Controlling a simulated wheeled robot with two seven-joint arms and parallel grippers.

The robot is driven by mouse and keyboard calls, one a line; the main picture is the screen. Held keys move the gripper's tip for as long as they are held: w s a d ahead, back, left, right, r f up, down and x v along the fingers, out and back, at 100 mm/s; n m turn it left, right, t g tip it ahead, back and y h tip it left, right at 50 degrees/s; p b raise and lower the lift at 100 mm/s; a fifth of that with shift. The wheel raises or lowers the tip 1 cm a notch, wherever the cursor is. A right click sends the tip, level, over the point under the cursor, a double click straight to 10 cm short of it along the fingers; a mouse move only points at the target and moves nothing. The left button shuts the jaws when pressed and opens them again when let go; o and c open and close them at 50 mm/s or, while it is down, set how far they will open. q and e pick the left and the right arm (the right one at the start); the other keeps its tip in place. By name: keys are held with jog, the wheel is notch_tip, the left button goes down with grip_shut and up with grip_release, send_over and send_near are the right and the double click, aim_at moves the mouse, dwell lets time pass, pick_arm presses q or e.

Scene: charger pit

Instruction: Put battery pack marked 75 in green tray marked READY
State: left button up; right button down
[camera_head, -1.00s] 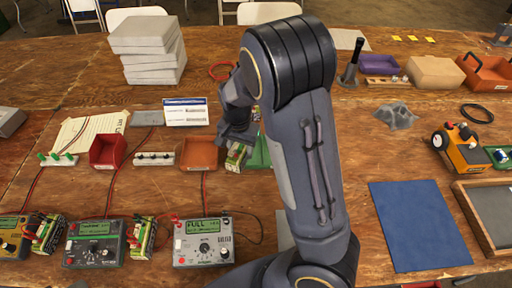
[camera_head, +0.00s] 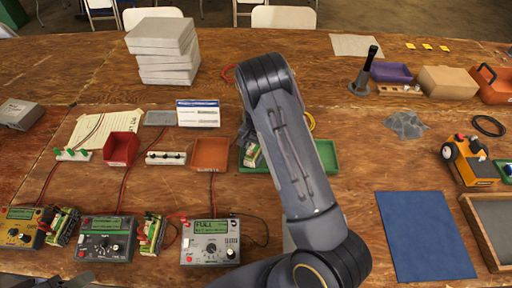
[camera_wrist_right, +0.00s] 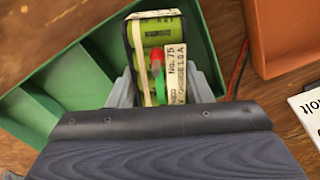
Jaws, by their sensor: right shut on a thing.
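The battery pack (camera_wrist_right: 158,58), with green cells, a red and a green part and a label reading "No. 75", is between the fingers of my right gripper (camera_wrist_right: 163,88). In the head view the pack (camera_head: 252,156) shows at the left end of the green tray (camera_head: 328,156); my right arm hides the middle of the tray. In the wrist view the pack is over or inside the tray (camera_wrist_right: 75,95), by its end wall. I cannot tell whether it touches the floor. No READY mark is visible.
An orange tray (camera_head: 211,153) stands just left of the green one, then a charger strip (camera_head: 166,158) and a red bin (camera_head: 121,148). Chargers, including one reading FULL (camera_head: 210,242), and other packs (camera_head: 152,234) line the front left. A blue mat (camera_head: 428,236) lies right.

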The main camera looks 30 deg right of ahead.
jog(key=shift+f, duration=0.15)
jog(key=shift+f+b, duration=0.15)
jog(key=shift+b, duration=0.15)
jog(key=c, duration=0.7)
grip_release()
